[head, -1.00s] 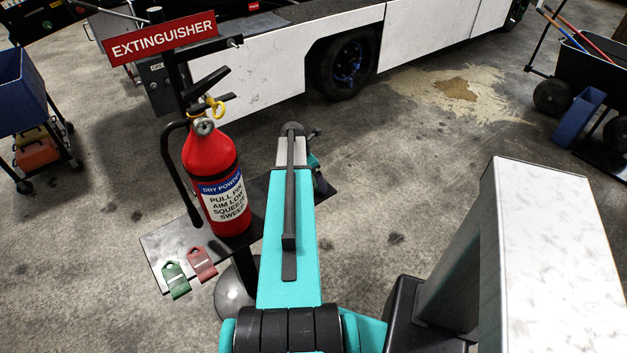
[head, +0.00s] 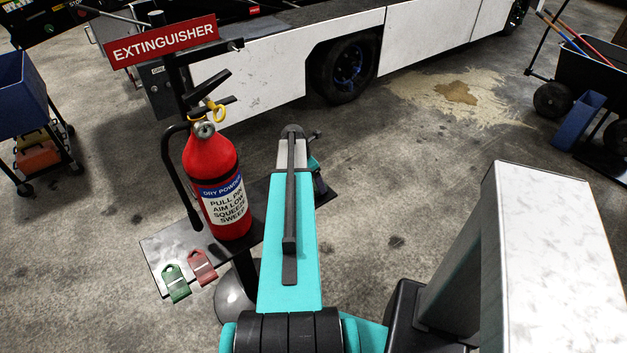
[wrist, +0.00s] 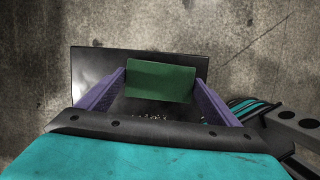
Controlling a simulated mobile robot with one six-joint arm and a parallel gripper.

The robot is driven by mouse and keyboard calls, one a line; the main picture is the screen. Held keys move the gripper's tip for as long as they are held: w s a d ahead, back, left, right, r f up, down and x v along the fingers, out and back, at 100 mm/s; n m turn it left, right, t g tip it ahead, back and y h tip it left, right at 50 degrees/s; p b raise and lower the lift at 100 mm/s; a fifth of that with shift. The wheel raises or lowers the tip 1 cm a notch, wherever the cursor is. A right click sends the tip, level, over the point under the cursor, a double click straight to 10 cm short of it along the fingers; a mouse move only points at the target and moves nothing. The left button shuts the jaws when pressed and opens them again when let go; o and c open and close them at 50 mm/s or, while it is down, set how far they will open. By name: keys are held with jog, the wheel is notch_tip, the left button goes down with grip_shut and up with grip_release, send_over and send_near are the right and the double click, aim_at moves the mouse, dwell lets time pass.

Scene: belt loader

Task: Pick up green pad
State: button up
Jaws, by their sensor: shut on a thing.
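The green pad (wrist: 160,81) shows in the wrist view as a flat rectangle between the two purple fingers of my gripper (wrist: 158,88). The fingers are shut on its left and right sides. Below it in that view is a dark plate (wrist: 90,70), part of the stand's shelf. Whether the pad touches the plate I cannot tell. In the head view my teal arm hides the gripper and the pad.
A red fire extinguisher (head: 210,165) stands on the dark shelf (head: 160,246), left of my arm. A green tag (head: 175,284) and a red tag (head: 202,267) hang at its front edge. A white vehicle (head: 260,85) stands behind.

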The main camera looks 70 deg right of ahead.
jog(key=shift+r, duration=0.5)
jog(key=shift+a+r+b, duration=0.25)
jog(key=shift+r+b, duration=0.05)
jog(key=shift+r, duration=0.25)
jog(key=shift+a+r+b, duration=0.25)
jog(key=shift+r, duration=0.3)
jog(key=a, duration=0.5)
jog(key=a+r+b, duration=0.1)
jog(key=a, duration=0.4)
jog(key=a+b, duration=0.1)
jog(key=a, duration=0.4)
jog(key=shift+w+r, duration=0.2)
jog(key=o, duration=0.5)
jog(key=c, duration=0.4)
jog(key=shift+s, duration=0.1)
